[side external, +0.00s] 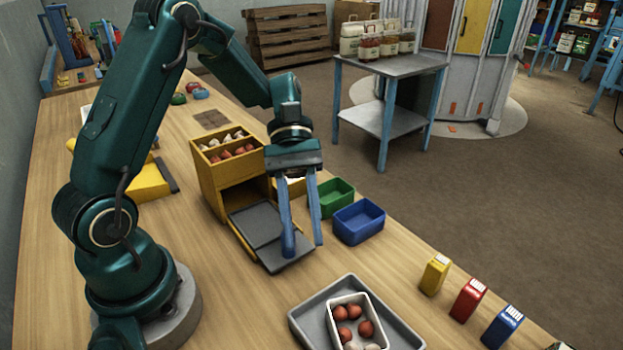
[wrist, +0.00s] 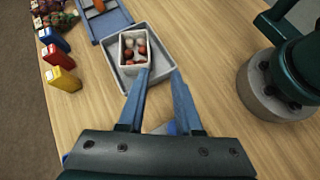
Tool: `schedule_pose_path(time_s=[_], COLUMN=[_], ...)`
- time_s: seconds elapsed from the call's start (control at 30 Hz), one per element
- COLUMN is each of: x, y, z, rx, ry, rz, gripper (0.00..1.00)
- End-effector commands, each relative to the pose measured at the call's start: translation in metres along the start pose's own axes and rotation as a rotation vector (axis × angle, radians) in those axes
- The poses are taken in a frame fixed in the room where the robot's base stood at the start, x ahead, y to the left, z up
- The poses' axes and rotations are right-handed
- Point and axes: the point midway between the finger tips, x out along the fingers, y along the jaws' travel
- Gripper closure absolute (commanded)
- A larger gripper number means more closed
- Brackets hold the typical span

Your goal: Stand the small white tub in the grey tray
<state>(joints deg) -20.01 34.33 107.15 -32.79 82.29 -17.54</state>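The small white tub (side external: 333,327) holds several red-brown and pale round items. It stands upright inside the grey tray (side external: 307,317) at the bottom of the side view. In the wrist view the tub (wrist: 121,50) sits within the rim of the tray (wrist: 109,58), beyond my fingertips. My gripper (side external: 303,246) is open, with two blue fingers apart and nothing between them. It is apart from the tub, above the table near the yellow box. In the wrist view my gripper (wrist: 160,73) is also open and empty.
A yellow box (side external: 211,185) with a grey sloped front (side external: 268,238) stands beside my gripper. Green (side external: 337,193) and blue (side external: 359,221) bins are to its right. Yellow (side external: 434,274), red (side external: 468,299) and blue (side external: 502,326) cartons line the table edge. Bare table lies between bins and cartons.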

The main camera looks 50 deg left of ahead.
Motion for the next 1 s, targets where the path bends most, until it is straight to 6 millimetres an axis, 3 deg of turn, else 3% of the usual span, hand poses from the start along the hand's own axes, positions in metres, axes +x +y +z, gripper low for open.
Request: schedule_pose_path(time_s=[0.3, 0.7, 1.0], x=[-0.012, -0.035, -0.044], y=[-0.031, -0.061, -0.066], z=[0.034, 0.053, 0.057], rx=[0.407, 0.899, 1.047], ry=[0.47, 1.023, 1.198], rz=[-0.148, -0.285, -0.322], gripper=[0.67, 0.67, 0.67])
